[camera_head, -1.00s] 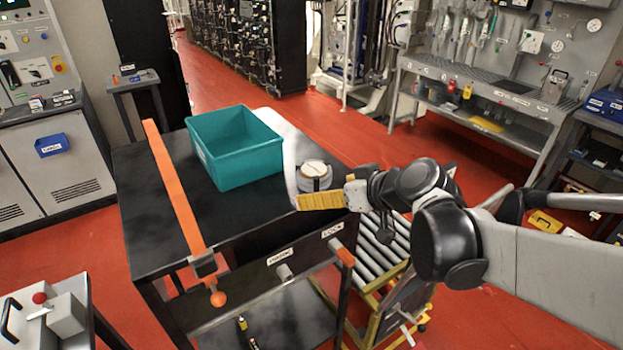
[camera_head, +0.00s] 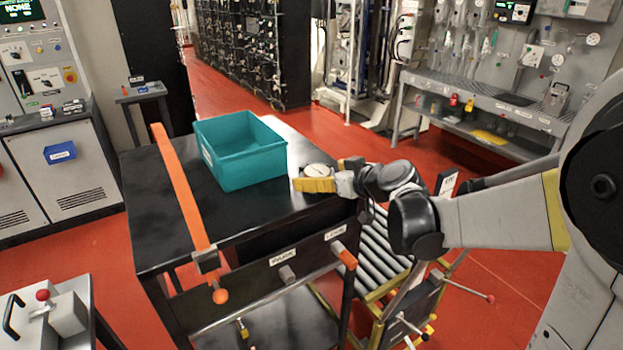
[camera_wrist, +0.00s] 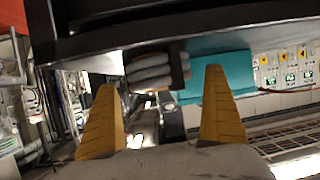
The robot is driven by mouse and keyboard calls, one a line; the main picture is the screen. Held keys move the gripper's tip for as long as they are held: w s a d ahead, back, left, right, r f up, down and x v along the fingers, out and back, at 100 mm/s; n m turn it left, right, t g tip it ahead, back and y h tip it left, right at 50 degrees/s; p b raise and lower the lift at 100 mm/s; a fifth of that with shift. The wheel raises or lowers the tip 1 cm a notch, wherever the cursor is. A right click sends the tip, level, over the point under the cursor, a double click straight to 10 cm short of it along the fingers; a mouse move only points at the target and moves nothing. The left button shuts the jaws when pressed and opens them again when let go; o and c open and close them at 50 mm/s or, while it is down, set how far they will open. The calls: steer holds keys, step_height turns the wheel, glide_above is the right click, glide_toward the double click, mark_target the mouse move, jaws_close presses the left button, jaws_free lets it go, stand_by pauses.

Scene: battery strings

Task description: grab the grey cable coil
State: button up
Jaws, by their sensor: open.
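The grey cable coil (camera_head: 319,169) lies on the black cart top near its right edge, beside the teal bin. In the wrist view the coil (camera_wrist: 149,71) shows as stacked grey loops with a dark band, between the two yellow fingers in the picture. My gripper (camera_head: 322,175) is open at the coil, one yellow finger on its near side and the other toward its far right side. The near finger hides the coil's lower front. In the wrist view the gripper (camera_wrist: 160,80) is spread wide. I cannot tell whether either finger touches the coil.
The teal bin (camera_head: 240,155) stands just left of the coil. An orange bar (camera_head: 185,190) runs along the left of the black cart top (camera_head: 180,236). A roller stand (camera_head: 380,245) is right of the cart, under my arm.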

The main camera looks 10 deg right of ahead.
steer(key=shift+x, duration=0.9)
steer(key=shift+s, duration=0.1)
steer(key=shift+c, duration=0.7)
steer(key=c, duration=1.3)
steer(key=shift+o, duration=0.2)
steer(key=shift+r, duration=0.15)
